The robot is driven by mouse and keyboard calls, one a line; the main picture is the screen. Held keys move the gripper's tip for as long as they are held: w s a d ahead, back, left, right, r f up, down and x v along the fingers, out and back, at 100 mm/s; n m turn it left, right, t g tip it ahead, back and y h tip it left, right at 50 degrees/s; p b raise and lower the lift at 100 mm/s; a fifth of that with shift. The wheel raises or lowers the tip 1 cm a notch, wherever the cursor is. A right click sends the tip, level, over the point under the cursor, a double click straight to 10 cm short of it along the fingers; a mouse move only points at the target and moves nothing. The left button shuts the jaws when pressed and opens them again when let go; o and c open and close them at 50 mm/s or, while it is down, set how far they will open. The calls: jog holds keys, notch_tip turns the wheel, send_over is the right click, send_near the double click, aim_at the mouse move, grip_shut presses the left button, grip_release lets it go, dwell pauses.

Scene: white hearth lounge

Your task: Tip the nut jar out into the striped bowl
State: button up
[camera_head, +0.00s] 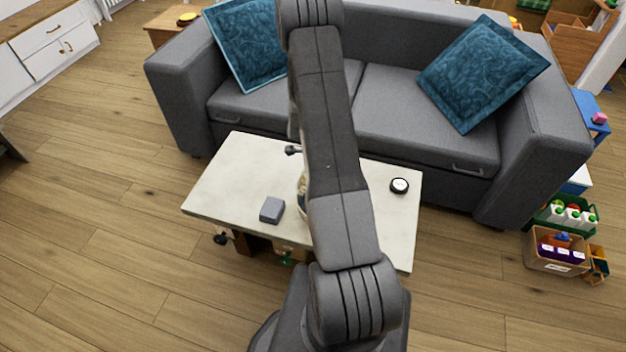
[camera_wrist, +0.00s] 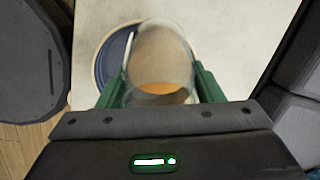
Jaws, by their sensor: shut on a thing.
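My gripper (camera_wrist: 160,86) has its green fingers on either side of a clear glass jar (camera_wrist: 162,48) and is shut on it in the wrist view. Orange-brown contents, apparently the nuts, show low in the jar. A round blue dish with a pale tan rim (camera_wrist: 98,58), likely the striped bowl, lies partly behind the jar on its left. Its stripes cannot be made out clearly. In the head view my arm hides the gripper and most of the jar and bowl; only a beige sliver shows at the arm's left edge.
The pale low table (camera_head: 235,165) holds a grey-blue block (camera_head: 271,210), a round black-and-white item (camera_head: 399,186) and a small dark object (camera_head: 292,150). A grey sofa (camera_head: 425,110) stands close behind. The table's left part is mostly clear.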

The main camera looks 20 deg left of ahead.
jog(key=shift+a+f+y+b, duration=0.15)
jog(key=shift+y+b, duration=0.95)
jog(key=shift+b, duration=2.85)
jog(key=shift+f+y+b, duration=0.1)
jog(key=shift+y+b, duration=1)
jog(key=shift+b, duration=2.85)
jog(key=shift+f+y+b, duration=0.35)
jog(key=shift+y+b, duration=0.6)
jog(key=shift+b, duration=1.75)
jog(key=shift+f+y+b, duration=0.3)
jog(key=shift+y+b, duration=0.65)
jog(key=shift+b, duration=1.75)
jog(key=shift+d+f+y+b, duration=0.35)
jog(key=shift+y+b, duration=0.35)
jog(key=shift+b, duration=0.75)
jog(key=shift+f+t+y+b, duration=0.35)
jog(key=shift+y+b, duration=0.25)
jog(key=shift+b, duration=0.25)
jog(key=shift+d+f+m+y, duration=0.2)
jog(key=shift+f+m+y, duration=0.15)
jog(key=shift+y, duration=0.45)
jog(key=y, duration=0.3)
jog(key=shift+d+f+y, duration=0.1)
jog(key=shift+d+y, duration=0.2)
jog(key=shift+d, duration=0.1)
